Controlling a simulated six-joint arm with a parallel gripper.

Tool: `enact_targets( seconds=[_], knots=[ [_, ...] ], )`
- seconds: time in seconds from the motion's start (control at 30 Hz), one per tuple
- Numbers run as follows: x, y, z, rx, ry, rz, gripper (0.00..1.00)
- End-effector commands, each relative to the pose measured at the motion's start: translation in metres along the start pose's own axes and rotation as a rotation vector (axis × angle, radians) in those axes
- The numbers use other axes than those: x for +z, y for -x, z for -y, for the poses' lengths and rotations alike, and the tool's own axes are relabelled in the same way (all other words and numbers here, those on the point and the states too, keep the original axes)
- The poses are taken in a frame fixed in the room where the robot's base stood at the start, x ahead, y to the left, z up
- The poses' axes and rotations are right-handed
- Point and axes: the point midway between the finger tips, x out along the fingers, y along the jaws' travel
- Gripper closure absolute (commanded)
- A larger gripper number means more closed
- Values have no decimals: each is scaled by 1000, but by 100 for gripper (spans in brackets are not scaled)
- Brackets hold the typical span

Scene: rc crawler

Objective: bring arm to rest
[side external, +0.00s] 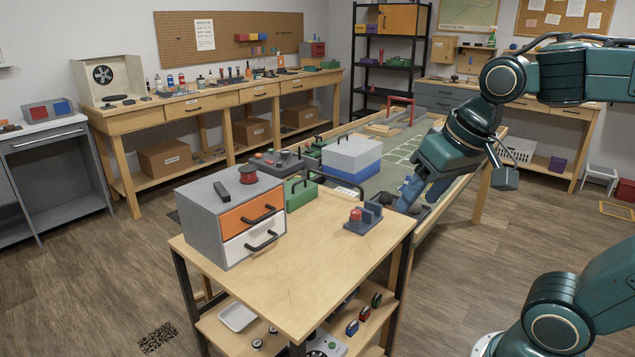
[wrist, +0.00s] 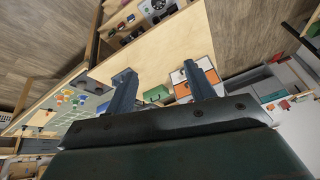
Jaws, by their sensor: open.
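My gripper (side external: 411,192) is in the side external view, at the right end of the wooden table, near a dark tray with round dark pieces (side external: 402,200). In the wrist view my gripper (wrist: 162,88) shows two blue-grey fingers spread apart with nothing between them. My arm is bent, with the forearm reaching in from the upper right and the gripper pointing down to the left. Whether the fingertips touch the tray cannot be told.
A grey cabinet with orange and white drawers (side external: 236,222) stands on the wooden table (side external: 310,270). A blue-grey fixture with a red part (side external: 362,218), a green box (side external: 299,194) and a white-and-blue box (side external: 352,157) are nearby. The table's front is clear.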

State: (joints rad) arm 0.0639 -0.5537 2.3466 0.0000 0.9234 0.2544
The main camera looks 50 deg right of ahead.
Motion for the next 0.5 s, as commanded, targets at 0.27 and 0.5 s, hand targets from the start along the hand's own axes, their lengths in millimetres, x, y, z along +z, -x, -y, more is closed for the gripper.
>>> enact_targets(
  seconds=[0.27, 0.5],
  knots=[
    [44, 2, -1, -32, 255, -53, 46],
    [53, 1, -2, -37, 315, -63, 46]
  ],
)
